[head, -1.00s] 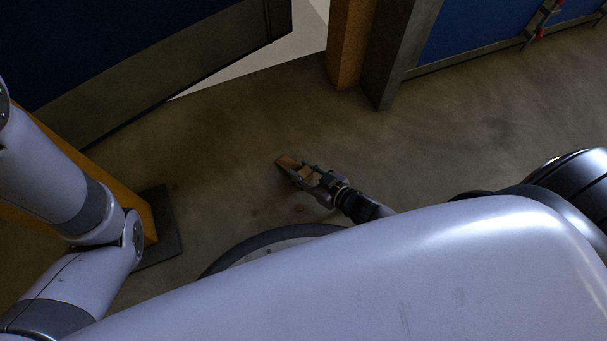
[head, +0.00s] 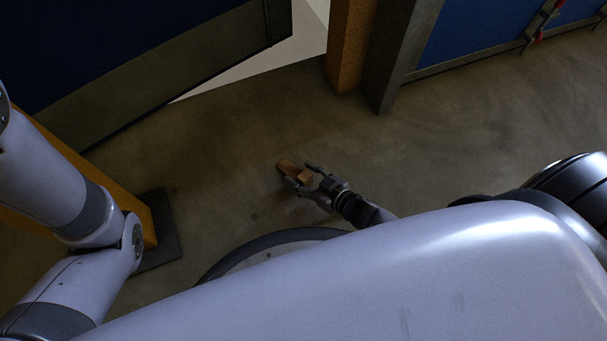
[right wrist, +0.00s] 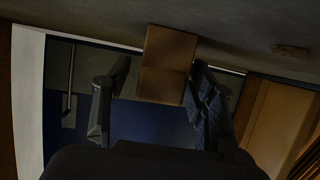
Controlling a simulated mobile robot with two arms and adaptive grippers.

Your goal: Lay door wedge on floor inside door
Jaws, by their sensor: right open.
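The brown wooden door wedge (head: 286,166) lies on the floor, in front of the open blue door (head: 130,45) with its grey lower panel. My right gripper (head: 301,175) is open around the wedge's near end, with one finger on each side. In the right wrist view the wedge (right wrist: 167,62) shows between the spread fingers (right wrist: 158,100), with a visible gap on the left; on the right, the finger is very close and contact cannot be told. My left arm shows at the left, but its gripper is out of view.
An orange-brown door post (head: 350,45) and a grey wall end (head: 395,60) stand right of the doorway. A yellow post on a dark base plate (head: 165,232) stands at the left, near my left arm. The floor (head: 450,140) to the right is clear.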

